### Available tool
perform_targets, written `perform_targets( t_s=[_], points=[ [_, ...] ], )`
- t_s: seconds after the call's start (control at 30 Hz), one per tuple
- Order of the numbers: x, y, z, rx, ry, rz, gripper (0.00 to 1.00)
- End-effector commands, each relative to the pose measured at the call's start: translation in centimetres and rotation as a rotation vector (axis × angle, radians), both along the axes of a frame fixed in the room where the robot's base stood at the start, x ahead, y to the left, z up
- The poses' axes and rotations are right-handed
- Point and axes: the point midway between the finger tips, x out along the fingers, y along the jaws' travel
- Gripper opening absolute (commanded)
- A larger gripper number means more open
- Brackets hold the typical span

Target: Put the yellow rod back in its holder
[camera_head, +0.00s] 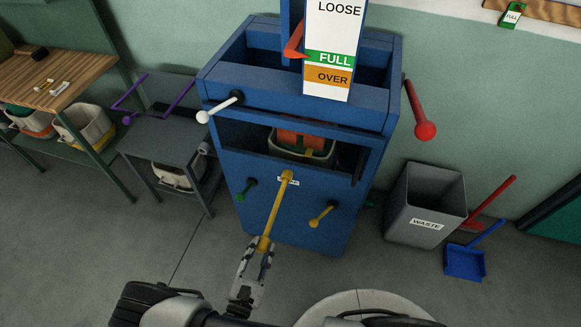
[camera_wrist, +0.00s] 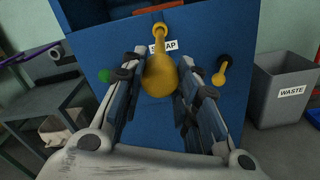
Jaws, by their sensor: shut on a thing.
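The yellow rod (camera_head: 277,208) has a round knob at its near end. My gripper (camera_head: 261,246) is shut on this knob end, in front of the blue machine. The rod points away from me, and its far end overlaps the machine's front panel by a small white label. I cannot tell whether the end touches or enters the panel. In the wrist view, the rod's yellow knob (camera_wrist: 161,76) sits between the fingers (camera_wrist: 158,92) and partly covers the label reading "SCRAP". No separate holder can be made out.
The blue machine (camera_head: 253,196) carries a shorter yellow lever (camera_head: 322,215), a green knob (camera_head: 246,190), a white-knobbed lever (camera_head: 220,106) and a red-knobbed lever (camera_head: 420,112). A grey waste bin (camera_head: 424,205) and blue dustpan (camera_head: 464,262) stand right. A dark table (camera_head: 165,132) stands left.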

Motion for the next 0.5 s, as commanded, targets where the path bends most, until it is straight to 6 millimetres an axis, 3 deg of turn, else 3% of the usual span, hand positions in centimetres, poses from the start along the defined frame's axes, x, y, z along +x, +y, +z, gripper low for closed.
perform_targets(
  t_s=[0.5],
  points=[
    [-2.5,1.0,-0.1,0.002,0.001,0.003,0.0]
  ],
)
